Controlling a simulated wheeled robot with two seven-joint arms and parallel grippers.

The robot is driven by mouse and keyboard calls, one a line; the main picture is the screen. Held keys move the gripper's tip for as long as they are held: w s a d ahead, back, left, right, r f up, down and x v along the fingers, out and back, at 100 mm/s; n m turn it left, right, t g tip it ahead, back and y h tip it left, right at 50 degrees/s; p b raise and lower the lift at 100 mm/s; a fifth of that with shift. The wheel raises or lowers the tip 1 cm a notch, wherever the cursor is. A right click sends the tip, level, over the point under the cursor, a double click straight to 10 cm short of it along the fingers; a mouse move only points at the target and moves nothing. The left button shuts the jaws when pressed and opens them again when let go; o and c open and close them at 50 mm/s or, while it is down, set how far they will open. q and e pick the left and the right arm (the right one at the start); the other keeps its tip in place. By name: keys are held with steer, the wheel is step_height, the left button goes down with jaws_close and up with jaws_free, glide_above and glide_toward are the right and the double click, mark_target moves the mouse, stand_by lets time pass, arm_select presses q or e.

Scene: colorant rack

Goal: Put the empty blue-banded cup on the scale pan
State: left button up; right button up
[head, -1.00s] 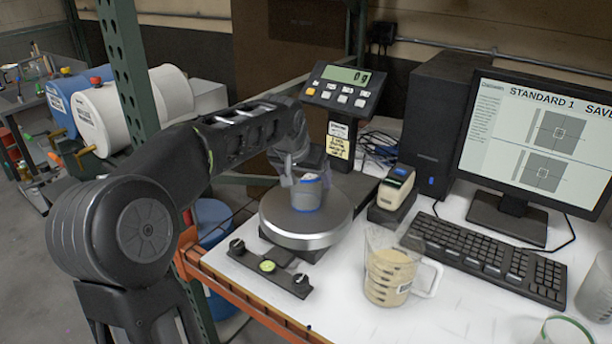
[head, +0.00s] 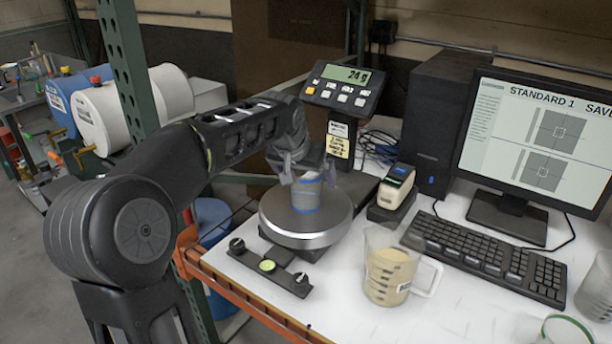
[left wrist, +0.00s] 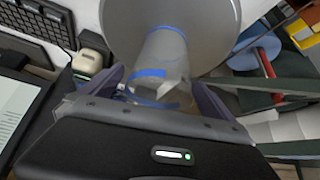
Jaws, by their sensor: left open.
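The blue-banded cup (head: 306,194) is clear and looks empty. It stands upright on the round metal scale pan (head: 300,238), toward its back. The scale display (head: 345,75) reads 24 g. My left gripper (head: 307,172) is open around the cup, with a finger on each side. In the left wrist view the cup (left wrist: 162,62) stands between the spread fingers (left wrist: 160,92), and the pan (left wrist: 215,20) is beyond it. I cannot tell whether a finger still touches the cup. My right gripper is not in view.
A measuring jug with tan contents (head: 388,275) stands right of the scale. A black bar with knobs (head: 268,266) lies in front of the pan. A green post (head: 128,80) rises behind my left arm.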

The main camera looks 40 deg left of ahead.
arm_select(q)
steer(key=b+v, duration=0.1)
steer(key=v, duration=1)
steer(key=shift+r, duration=0.3)
steer(key=shift+s+d, duration=0.1)
steer(key=shift+c, duration=0.2)
stand_by(1.4)
